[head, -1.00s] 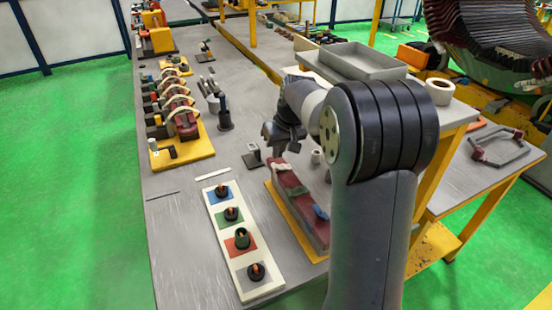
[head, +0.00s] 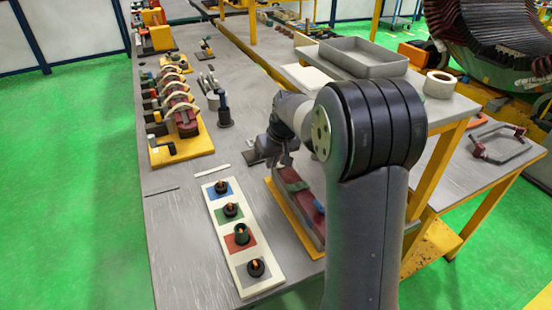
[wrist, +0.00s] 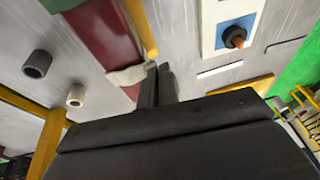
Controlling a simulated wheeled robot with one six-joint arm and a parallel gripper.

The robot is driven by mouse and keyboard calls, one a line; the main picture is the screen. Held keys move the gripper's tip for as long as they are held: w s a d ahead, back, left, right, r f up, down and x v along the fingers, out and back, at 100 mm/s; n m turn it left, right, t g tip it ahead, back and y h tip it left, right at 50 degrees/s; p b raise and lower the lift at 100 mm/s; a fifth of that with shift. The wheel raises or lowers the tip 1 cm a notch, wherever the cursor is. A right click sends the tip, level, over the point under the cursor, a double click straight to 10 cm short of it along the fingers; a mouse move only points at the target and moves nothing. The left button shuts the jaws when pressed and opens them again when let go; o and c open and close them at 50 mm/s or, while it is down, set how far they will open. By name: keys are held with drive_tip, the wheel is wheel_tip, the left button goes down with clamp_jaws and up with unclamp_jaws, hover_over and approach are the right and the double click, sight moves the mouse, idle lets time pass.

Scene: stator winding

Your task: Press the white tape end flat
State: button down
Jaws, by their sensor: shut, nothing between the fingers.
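In the head view, my gripper (head: 274,158) is at the far end of the bar, and the tape end is hidden there.
A white board (head: 222,221) with several coloured squares and dark pegs stands left of the bar. Two small cylinders, one dark (wrist: 37,64) and one pale (wrist: 76,96), stand beside the bar. A grey tray (head: 363,58) rests on the raised shelf at right. The bench's left front is clear.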

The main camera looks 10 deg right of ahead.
drive_tip(key=shift+s+a+f, duration=0.15)
drive_tip(key=shift+s+f, duration=0.1)
drive_tip(key=shift+f, duration=0.1)
drive_tip(key=w+a+p+v, duration=0.1)
drive_tip(key=a+p+v, duration=0.2)
drive_tip(key=v, duration=1.1)
drive_tip(key=shift+r, duration=0.7)
drive_tip(key=d+b+x, duration=0.2)
drive_tip(key=d+x, duration=0.1)
drive_tip(key=x, duration=1.1)
drive_tip(key=shift+s+f, duration=0.25)
